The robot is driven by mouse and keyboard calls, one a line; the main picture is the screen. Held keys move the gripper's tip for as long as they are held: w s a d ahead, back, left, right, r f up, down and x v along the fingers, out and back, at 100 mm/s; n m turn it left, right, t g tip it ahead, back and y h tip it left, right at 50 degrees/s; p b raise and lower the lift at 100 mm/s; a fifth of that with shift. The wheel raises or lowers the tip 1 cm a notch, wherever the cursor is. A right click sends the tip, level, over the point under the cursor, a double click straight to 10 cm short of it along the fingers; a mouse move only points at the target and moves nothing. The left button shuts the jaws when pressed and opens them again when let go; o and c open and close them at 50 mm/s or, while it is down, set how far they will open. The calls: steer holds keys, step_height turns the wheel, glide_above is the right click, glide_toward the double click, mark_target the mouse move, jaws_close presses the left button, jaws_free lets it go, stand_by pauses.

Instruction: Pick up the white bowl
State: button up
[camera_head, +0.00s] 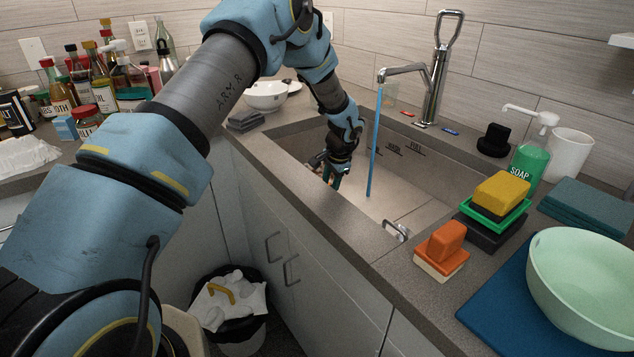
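A white bowl (265,97) sits on the counter left of the sink, behind my arm in the picture. Another white dish shows just behind it at its right. My arm reaches across from the lower left and points down into the sink (408,203). My gripper (331,178) is low in the sink's near left part, right of and below the white bowl and apart from it. The sink's front edge partly hides the fingertips. Whether the fingers hold anything cannot be seen.
Blue water runs from the faucet (437,75) into the sink. Sponges (441,247), a soap bottle (531,155), a white cup (569,154) and a pale green bowl (585,285) on a blue mat stand at the right. Bottles crowd the left counter. A trash bin (240,338) stands below.

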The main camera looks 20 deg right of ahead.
jaws_close()
stand_by(1.4)
